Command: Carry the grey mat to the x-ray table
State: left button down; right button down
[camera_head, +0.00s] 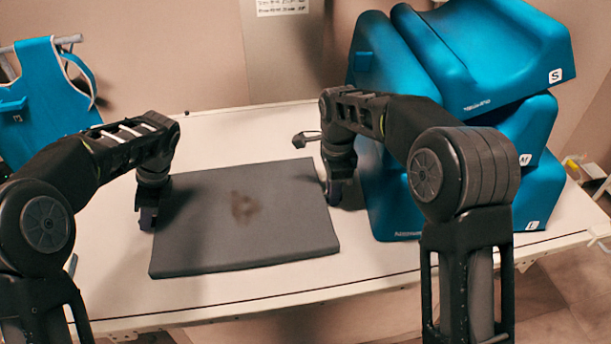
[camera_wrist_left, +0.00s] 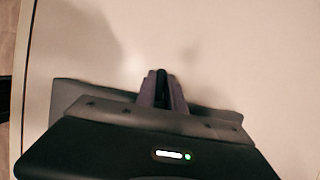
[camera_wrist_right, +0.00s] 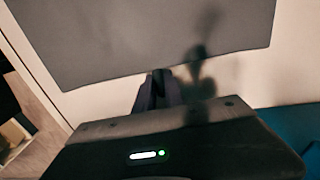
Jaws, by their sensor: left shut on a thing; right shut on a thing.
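The grey mat (camera_head: 240,240) is a flat dark rectangle with a brown smudge near its middle. It lies on or just above the white table (camera_head: 375,275), which looks like the x-ray table; I cannot tell if there is a gap. My left gripper (camera_head: 148,218) is shut on the mat's left edge. My right gripper (camera_head: 334,196) is shut on its right edge. In the right wrist view the mat (camera_wrist_right: 140,35) reaches the fingertips (camera_wrist_right: 160,76). In the left wrist view the fingertips (camera_wrist_left: 161,75) show over white tabletop, and the gripper body hides most of the mat.
Blue foam cushions (camera_head: 500,50) are stacked on the table's right side, close to my right arm. A blue apron (camera_head: 50,100) hangs at the left behind the table.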

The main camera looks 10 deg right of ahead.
pick_arm(q)
jog(key=c, duration=1.4)
grip_release()
jog(key=shift+f, duration=0.15)
jog(key=shift+c, duration=0.2)
pick_arm(e)
jog(key=c, duration=1.4)
grip_release()
jog(key=shift+f, duration=0.15)
jog(key=shift+c, duration=0.2)
pick_arm(q)
jog(key=v, duration=0.7)
jog(key=shift+d+r, duration=0.15)
jog(key=shift+r, duration=0.05)
pick_arm(e)
notch_tip(320, 180, up, 8)
jog(key=shift+f, duration=0.25)
